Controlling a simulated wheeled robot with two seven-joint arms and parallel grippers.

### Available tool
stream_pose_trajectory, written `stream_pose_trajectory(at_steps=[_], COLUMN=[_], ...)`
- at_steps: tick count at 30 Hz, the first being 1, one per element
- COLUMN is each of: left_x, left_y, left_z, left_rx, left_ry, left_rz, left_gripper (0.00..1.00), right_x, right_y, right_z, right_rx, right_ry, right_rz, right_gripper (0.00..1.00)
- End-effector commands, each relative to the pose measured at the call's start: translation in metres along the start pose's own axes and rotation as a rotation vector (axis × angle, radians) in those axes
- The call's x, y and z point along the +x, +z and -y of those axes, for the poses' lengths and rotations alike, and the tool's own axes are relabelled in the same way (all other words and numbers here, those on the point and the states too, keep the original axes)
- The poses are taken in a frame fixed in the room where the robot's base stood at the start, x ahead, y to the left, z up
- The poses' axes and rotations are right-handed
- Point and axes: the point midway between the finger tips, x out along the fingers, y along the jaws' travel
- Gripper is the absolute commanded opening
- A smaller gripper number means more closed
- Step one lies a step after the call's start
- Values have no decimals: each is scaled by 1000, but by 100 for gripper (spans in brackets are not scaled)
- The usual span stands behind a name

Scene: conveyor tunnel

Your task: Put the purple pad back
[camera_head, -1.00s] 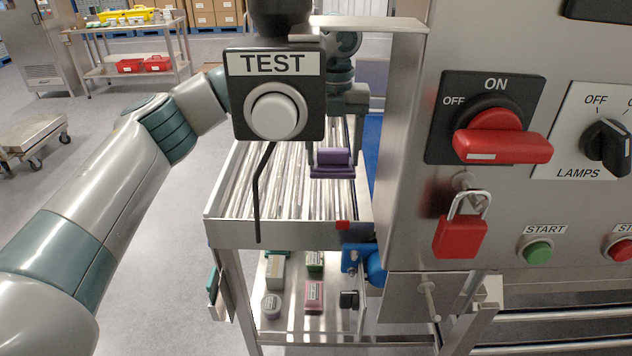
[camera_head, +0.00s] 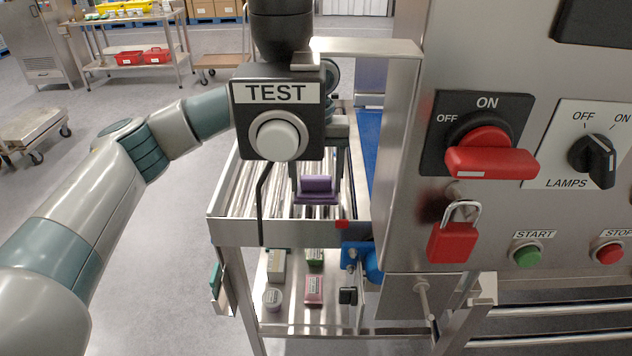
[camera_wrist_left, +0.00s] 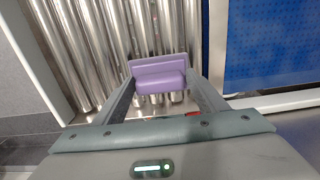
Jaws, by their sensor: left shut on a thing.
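The purple pad (camera_head: 317,188) has a raised block on a flat plate. My left gripper (camera_head: 316,178) is shut on it and holds it over the near part of the roller conveyor (camera_head: 232,195), behind the front rail. In the left wrist view the pad (camera_wrist_left: 158,78) sits between the two fingertips, with steel rollers beyond it. I cannot tell whether the pad touches the rollers. The TEST button box (camera_head: 278,120) hides part of my left arm. My right gripper is not in view.
A steel control panel (camera_head: 405,160) with switches and a red padlock (camera_head: 453,237) stands close on the right. A thin dark rod (camera_head: 261,205) hangs below the button box. A lower shelf (camera_head: 292,318) holds several small items. A blue belt (camera_wrist_left: 270,45) lies right of the rollers.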

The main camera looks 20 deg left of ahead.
Motion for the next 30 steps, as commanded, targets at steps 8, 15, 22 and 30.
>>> stream_pose_trajectory(at_steps=[8, 15, 22, 30], left_x=[19, 20, 20, 17], left_y=[0, 0, 0, 0], left_z=[0, 0, 0, 0], left_rx=[0, 0, 0, 0], left_ry=[-1, -1, -1, -1], left_rz=[0, 0, 0, 1], left_gripper=[39, 39, 84, 84], right_x=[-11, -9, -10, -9], right_y=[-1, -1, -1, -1], right_z=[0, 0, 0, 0], right_rx=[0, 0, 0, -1], right_ry=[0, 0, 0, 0], right_rz=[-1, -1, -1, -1], right_gripper=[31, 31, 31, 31])
